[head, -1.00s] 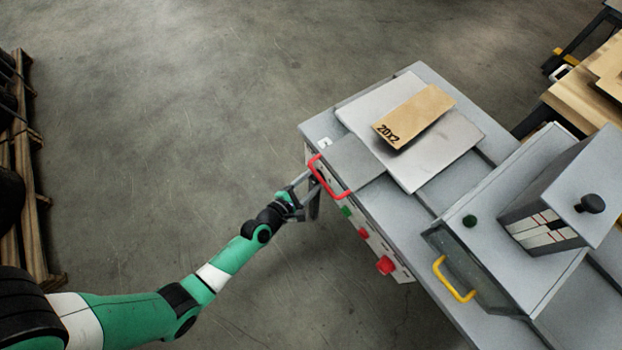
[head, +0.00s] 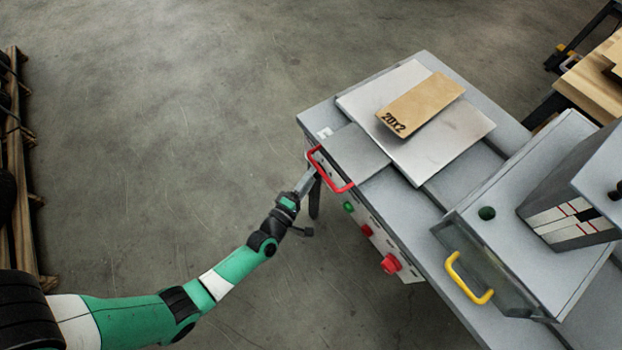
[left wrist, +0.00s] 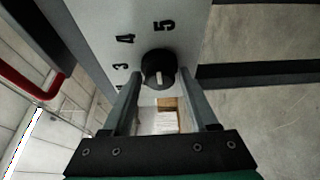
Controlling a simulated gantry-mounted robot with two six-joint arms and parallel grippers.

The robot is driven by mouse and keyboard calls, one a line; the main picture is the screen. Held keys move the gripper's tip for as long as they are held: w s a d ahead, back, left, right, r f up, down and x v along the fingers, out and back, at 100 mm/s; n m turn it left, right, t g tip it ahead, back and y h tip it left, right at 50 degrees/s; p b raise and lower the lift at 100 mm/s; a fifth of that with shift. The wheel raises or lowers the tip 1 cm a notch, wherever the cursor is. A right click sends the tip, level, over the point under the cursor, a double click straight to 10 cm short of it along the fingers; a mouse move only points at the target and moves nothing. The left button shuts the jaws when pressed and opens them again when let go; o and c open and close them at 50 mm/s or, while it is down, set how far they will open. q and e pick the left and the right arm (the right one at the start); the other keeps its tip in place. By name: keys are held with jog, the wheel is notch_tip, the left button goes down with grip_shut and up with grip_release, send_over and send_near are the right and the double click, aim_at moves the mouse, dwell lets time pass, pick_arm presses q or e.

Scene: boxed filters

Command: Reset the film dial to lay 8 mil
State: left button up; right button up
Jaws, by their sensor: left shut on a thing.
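The film dial is a round black knob (left wrist: 158,68) with a white pointer mark on the side panel of the grey machine (head: 385,218). In the left wrist view the digits 5, 4 and 3 run from above the knob down its left side, and the mark points toward the lower part of the picture. My left gripper (head: 307,184) is at this panel, below the red handle (head: 331,170). In the left wrist view its fingers lie on either side of the knob, shut on it. In the head view the dial is hidden. My right gripper is not in view.
A green button (head: 349,207) and red buttons (head: 390,264) sit on the same panel. A box marked 20X2 (head: 420,104) lies on a metal plate on the machine's top. A yellow handle (head: 466,280) is on the chamber at right. Open floor lies left.

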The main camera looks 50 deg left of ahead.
pick_arm(q)
jog(key=shift+m+t+b, duration=0.4)
jog(key=shift+m+b, duration=0.6)
jog(key=shift+m, duration=0.2)
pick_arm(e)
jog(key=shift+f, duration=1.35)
pick_arm(q)
jog(key=o, duration=1.2)
jog(key=p+v, duration=0.2)
jog(key=v, duration=0.9)
jog(key=shift+s+f+p, duration=0.1)
jog(key=shift+s+p, duration=0.2)
jog(key=shift+p, duration=0.05)
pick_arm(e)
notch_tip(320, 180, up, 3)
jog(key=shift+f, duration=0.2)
